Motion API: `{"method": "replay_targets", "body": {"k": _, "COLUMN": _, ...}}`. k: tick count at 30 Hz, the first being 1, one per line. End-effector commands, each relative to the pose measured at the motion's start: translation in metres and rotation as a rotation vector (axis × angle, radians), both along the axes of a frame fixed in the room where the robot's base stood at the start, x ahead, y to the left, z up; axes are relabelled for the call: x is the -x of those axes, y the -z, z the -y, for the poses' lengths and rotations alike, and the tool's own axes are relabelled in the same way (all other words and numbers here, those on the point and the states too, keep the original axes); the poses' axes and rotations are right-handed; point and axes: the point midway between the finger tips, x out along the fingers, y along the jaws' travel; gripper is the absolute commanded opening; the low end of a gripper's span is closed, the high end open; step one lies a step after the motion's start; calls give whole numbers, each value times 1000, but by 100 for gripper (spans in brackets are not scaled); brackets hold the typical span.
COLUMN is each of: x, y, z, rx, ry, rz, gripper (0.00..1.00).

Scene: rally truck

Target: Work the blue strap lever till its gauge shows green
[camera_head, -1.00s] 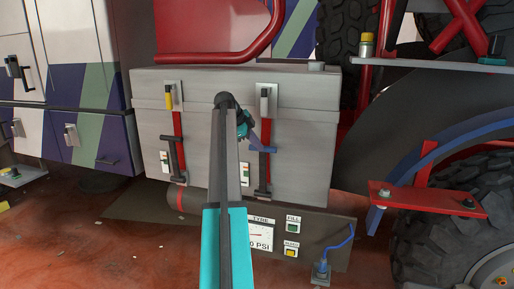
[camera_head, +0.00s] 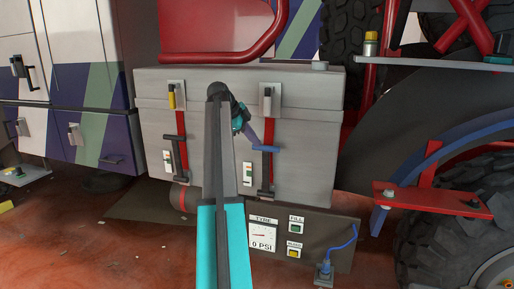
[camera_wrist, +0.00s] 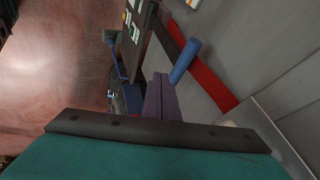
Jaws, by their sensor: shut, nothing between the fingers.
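The blue strap lever (camera_head: 267,149) is a short blue bar on the red right-hand strap of a grey case (camera_head: 315,150). It also shows in the wrist view (camera_wrist: 185,61), just beyond and right of my fingertips. My gripper (camera_head: 256,142) is shut and empty, its purple fingers pointing down towards the lever from the left. In the wrist view my gripper (camera_wrist: 158,82) seems slightly apart from the lever; I cannot be sure that they do not touch. A small gauge (camera_head: 247,174) sits left of the right strap; its reading is too small to tell.
The left strap has a yellow buckle part (camera_head: 172,98) and a dark lever (camera_head: 181,150), with its own small gauge (camera_head: 168,162). Below stands a panel (camera_head: 335,235) with a 0 PSI dial (camera_head: 263,238) and a blue cable (camera_head: 342,245). A red shelf (camera_head: 436,201) juts out at right.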

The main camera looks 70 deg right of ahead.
Motion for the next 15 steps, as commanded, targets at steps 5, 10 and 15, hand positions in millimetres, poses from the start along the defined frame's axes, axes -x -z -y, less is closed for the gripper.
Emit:
{"method": "replay_targets", "body": {"k": 5, "x": -12, "y": -23, "z": -9, "rx": 2, "ry": -2, "rz": 2, "gripper": 0}}
{"method": "replay_targets", "body": {"k": 10, "x": -20, "y": -42, "z": -18, "rx": 1, "ry": -2, "rz": 2, "gripper": 0}}
{"method": "replay_targets", "body": {"k": 15, "x": -24, "y": -53, "z": -24, "rx": 0, "ry": -2, "rz": 0, "gripper": 0}}
